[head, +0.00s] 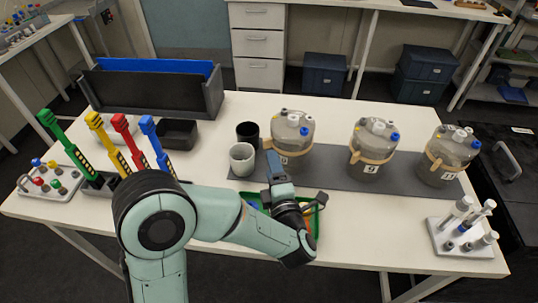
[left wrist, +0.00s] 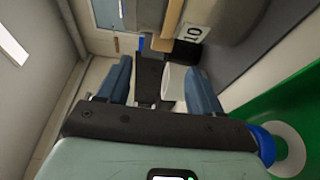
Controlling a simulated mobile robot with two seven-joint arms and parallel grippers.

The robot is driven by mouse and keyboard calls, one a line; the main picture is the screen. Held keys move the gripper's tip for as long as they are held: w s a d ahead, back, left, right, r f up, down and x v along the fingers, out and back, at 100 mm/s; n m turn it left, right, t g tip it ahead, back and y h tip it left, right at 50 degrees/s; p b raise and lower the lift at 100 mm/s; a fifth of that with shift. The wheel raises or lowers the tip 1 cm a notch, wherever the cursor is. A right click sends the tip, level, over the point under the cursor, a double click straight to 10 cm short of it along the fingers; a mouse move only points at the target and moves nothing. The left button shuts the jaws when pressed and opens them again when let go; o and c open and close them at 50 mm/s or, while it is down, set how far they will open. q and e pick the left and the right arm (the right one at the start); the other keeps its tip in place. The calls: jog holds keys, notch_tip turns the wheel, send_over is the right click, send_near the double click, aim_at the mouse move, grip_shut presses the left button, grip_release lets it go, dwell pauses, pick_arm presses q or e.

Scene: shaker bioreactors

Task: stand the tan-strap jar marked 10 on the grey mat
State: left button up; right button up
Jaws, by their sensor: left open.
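Three clear jars with tan straps stand upright on the grey mat (head: 330,172) in the head view. The left one (head: 293,132) is nearest my left gripper; its label is partly hidden. The middle jar (head: 372,142) reads 9, and the right jar's (head: 449,155) label is hard to read. The left wrist view shows a label 10 (left wrist: 193,33) beside a tan strap (left wrist: 173,20), seemingly on the left jar. My left gripper (head: 297,184) is open, in front of that jar and apart from it; its blue fingers (left wrist: 160,88) hold nothing. My right gripper is out of view.
A white cup (head: 242,159) and a black cup (head: 248,133) stand left of the jars. A green tray (head: 314,217) lies under my left arm. A white rack with tubes (head: 462,239) is at right; coloured tools (head: 128,143) and a dark bin (head: 150,95) are at left.

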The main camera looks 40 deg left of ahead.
pick_arm(q)
jog(key=shift+v, duration=1.3)
